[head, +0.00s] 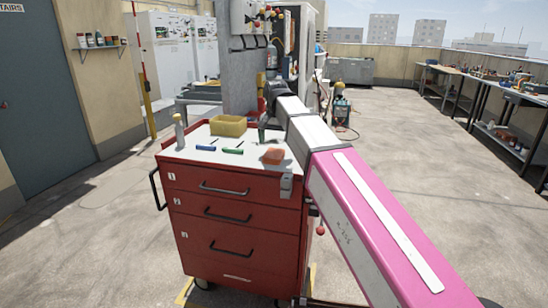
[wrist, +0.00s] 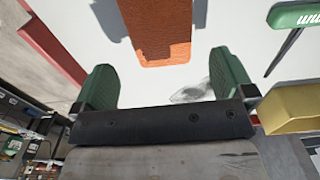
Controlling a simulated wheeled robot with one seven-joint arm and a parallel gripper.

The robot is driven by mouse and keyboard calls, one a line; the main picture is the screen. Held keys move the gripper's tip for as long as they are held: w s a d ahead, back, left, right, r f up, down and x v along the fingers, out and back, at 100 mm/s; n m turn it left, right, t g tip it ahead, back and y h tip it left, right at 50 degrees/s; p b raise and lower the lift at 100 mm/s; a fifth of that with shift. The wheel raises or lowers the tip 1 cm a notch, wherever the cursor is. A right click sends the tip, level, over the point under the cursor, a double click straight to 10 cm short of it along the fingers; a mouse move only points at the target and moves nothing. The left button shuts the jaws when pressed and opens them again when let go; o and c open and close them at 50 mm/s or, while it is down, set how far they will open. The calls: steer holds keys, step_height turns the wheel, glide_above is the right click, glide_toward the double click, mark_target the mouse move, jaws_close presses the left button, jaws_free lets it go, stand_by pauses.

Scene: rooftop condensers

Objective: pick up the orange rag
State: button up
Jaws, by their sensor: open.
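The orange rag (head: 273,156) lies on the white top of the red tool cabinet (head: 235,215), near its right front edge. It also shows at the top of the wrist view (wrist: 160,35), partly in shadow and cut off by the picture edge. My gripper (wrist: 165,75) is open, with its two green fingers spread wide and nothing between them. In the wrist view the rag is ahead of the fingers and lies between their lines. In the head view my gripper (head: 264,124) is above the cabinet top, behind the rag, partly hidden by my arm.
A yellow bin (head: 229,125) stands at the back of the cabinet top. A green-handled tool (head: 232,151), a blue-handled tool (head: 206,148) and a grey bottle (head: 180,131) are left of the rag. A grey item (head: 286,185) hangs at the cabinet's front right corner.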

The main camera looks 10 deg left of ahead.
mark_target(274, 152)
steer(key=f, duration=0.2)
steer(key=s+f, duration=0.1)
steer(key=shift+a+f, duration=0.15)
steer(key=shift+f, duration=0.25)
steer(key=shift+w+f, duration=0.1)
steer(key=shift+f, duration=0.5)
steer(key=c, duration=1)
